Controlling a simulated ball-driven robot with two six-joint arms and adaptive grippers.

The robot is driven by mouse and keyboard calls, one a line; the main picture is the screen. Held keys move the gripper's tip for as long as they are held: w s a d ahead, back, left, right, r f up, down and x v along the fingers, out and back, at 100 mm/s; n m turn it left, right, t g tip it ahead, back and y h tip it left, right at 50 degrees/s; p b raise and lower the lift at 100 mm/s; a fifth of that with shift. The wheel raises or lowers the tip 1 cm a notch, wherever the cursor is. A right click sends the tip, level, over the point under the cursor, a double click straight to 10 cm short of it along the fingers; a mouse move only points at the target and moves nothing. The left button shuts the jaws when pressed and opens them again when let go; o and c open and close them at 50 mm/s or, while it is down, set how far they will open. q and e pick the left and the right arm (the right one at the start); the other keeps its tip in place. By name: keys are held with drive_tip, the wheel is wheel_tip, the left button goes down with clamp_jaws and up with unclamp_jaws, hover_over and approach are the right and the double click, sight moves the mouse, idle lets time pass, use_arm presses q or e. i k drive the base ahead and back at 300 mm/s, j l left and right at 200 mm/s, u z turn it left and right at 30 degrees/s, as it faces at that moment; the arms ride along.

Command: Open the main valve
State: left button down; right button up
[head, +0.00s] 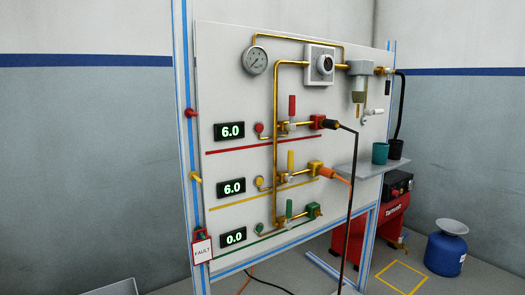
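A white pneumatic panel (230,85) stands ahead on a blue-striped frame. At its upper right, a fitting with a dark handle (387,87) hanging down sits on the brass inlet line; it may be the main valve, but no label is readable. Three branch valves have upright handles: red (292,106), yellow (290,160) and green (289,208). Neither of my grippers is in view.
Displays read 6.0 (230,131), 6.0 (231,188) and 0.0 (233,237). A FAULT tag (202,251) hangs at lower left. A shelf (370,169) with two cups juts out at right. A red compressor (390,208) and blue tank (446,250) stand on the floor. Hoses hang in front.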

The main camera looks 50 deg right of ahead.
sight(388, 84)
drive_tip(key=z, duration=2.3)
drive_tip(key=i+l+z, duration=0.3)
drive_tip(key=i+l, duration=1.2)
drive_tip(key=i, duration=0.15)
